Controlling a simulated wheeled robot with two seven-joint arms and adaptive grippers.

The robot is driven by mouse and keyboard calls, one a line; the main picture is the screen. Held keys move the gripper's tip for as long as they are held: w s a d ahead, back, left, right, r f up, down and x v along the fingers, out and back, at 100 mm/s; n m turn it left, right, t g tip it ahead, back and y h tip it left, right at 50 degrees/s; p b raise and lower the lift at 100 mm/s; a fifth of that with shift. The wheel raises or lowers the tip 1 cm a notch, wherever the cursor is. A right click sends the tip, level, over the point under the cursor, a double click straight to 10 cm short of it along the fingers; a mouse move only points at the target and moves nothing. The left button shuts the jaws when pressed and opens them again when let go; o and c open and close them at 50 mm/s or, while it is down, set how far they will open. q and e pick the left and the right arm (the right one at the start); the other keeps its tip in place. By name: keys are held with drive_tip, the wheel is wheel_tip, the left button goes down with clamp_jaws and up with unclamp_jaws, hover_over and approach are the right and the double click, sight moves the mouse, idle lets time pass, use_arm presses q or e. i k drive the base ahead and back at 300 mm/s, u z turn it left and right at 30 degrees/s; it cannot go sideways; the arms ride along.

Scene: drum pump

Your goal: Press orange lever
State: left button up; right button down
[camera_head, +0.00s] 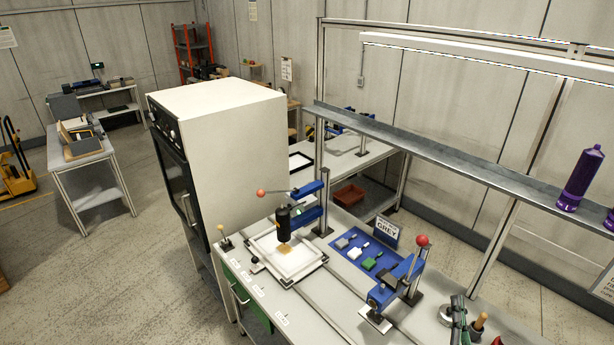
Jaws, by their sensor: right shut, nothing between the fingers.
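A blue bench press (312,205) stands at the middle of the workbench. Its thin lever ends in an orange-red ball (261,193) and points left. A black press head (283,218) hangs over a white framed plate. A second blue press (392,287) stands closer, with a red ball (421,240) on its upright lever. My left gripper is not in view.
A blue tray (335,232) with small blocks lies between the presses, by a sign (386,231). A white cabinet (225,140) stands at the left of the bench. A shelf (440,152) with purple bottles (581,178) runs above. A wooden-handled tool (480,321) stands at the lower right.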

sight(260, 193)
drive_tip(key=u, duration=0.6)
drive_tip(key=i, duration=1.1)
drive_tip(key=u, duration=0.6)
